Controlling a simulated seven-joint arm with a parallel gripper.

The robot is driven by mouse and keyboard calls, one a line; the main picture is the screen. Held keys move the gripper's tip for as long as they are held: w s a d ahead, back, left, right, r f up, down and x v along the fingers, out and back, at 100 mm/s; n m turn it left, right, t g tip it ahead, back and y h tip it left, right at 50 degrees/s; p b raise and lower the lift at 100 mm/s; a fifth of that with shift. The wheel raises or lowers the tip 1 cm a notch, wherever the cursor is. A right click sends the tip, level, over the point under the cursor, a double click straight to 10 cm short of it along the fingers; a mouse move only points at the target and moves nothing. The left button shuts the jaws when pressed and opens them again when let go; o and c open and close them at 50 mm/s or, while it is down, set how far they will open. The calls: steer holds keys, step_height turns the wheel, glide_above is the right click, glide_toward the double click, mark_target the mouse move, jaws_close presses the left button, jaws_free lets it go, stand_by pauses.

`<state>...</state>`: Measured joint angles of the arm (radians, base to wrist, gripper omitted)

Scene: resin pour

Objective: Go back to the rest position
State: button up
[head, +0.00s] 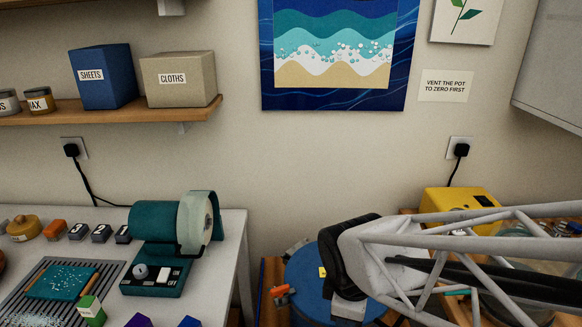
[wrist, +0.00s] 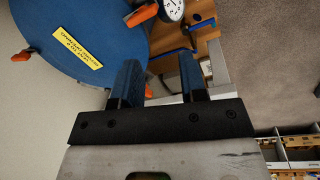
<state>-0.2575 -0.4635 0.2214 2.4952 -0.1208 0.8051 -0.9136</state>
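My gripper (wrist: 160,63) shows in the wrist view with its two blue fingers spread apart. Nothing is held between them. Beyond the fingers are a wooden surface and a grey metal part, apart in depth as far as I can tell. A blue round pot lid (wrist: 78,35) with a yellow label lies to the upper left of the fingers; it also shows in the head view (head: 303,277). In the head view my arm reaches in from the right over the pot and hides part of it. The fingers cannot be made out there.
An orange clamp handle (wrist: 142,15) and a white-faced gauge (wrist: 170,9) stand close beyond the fingers. A yellow machine (head: 455,200) stands behind my arm. A white bench (head: 231,240) at left carries a teal grinder (head: 158,221). A wooden shelf (head: 120,113) is above it.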

steer(key=s+d+r+m+t, duration=0.1)
steer(key=s+d+r+m, duration=0.3)
steer(key=d+r+m, duration=0.3)
steer(key=shift+s+d+r+m+y, duration=0.15)
steer(key=shift+d+r+m+y, duration=0.2)
steer(key=shift+r+m, duration=2.45)
step_height(320, 180, down, 2)
steer(key=shift+f+m, duration=0.1)
steer(key=shift+m, duration=0.9)
